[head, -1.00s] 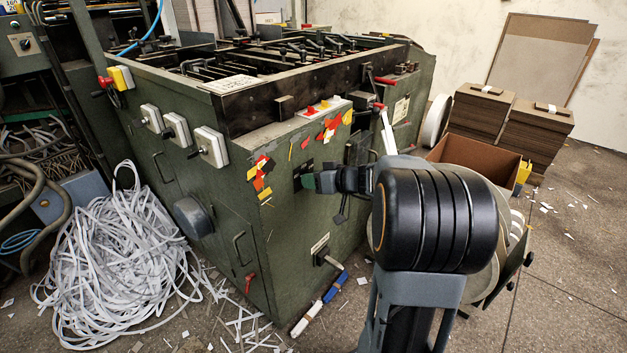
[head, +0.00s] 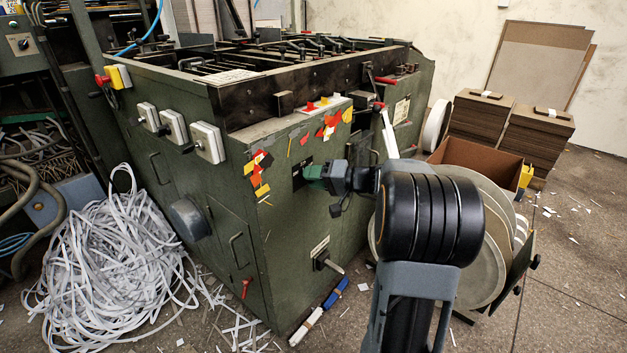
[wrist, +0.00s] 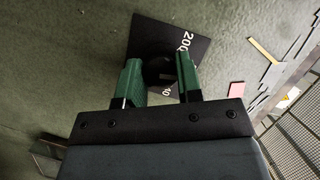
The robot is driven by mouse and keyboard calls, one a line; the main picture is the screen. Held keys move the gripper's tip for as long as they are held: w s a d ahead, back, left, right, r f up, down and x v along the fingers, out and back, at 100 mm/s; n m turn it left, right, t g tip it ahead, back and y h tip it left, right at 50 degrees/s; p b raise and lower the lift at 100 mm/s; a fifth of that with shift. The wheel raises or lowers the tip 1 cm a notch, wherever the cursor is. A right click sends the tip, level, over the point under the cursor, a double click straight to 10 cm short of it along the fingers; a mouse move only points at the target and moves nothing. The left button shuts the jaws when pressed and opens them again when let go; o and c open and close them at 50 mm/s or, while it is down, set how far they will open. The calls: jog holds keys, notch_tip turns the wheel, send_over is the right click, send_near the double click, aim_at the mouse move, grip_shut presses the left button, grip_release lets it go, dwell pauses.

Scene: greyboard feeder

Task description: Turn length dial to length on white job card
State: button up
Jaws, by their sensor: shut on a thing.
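The length dial is a round black knob (wrist: 159,69) on a dark square plate (wrist: 196,45) with white numerals; a "200" and a "40" show in part. My gripper (wrist: 160,76) has its green fingers on either side of the knob and is shut on it. In the head view my gripper (head: 314,174) reaches the plate (head: 299,176) on the green machine's side, and the knob is hidden there. A white card (head: 233,77) lies on the machine's top edge; its writing is too small to read, and I cannot tell if it is the job card.
Coloured scraps (head: 258,172) stick to the machine (head: 285,230) near the plate. A lever (head: 328,262) juts out below. A cardboard box (head: 478,158) and round discs (head: 490,268) stand right, beside my arm. White strips (head: 105,255) pile up at left.

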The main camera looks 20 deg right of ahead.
jog(key=shift+f+m+t+y+p, duration=0.1)
jog(key=shift+m+t+y+p, duration=0.55)
jog(key=shift+m, duration=1.7)
jog(key=shift+f+m+t+y+p, duration=0.15)
jog(key=shift+m+t+p, duration=0.9)
jog(key=shift+m, duration=1.25)
jog(key=shift+r+m+t+y+p, duration=0.1)
jog(key=shift+m+t+y+p, duration=0.35)
jog(key=shift+m+p, duration=1.35)
jog(key=shift+f+m+b, duration=0.15)
jog(key=shift+m+b, duration=0.35)
jog(key=shift+m, duration=0.35)
jog(key=o, duration=0.9)
jog(key=shift+o, duration=0.2)
jog(key=p+v, duration=0.1)
jog(key=v, duration=1.2)
jog(key=shift+s+f+p, duration=0.2)
jog(key=shift+s+p, duration=0.2)
jog(key=shift+d, duration=0.15)
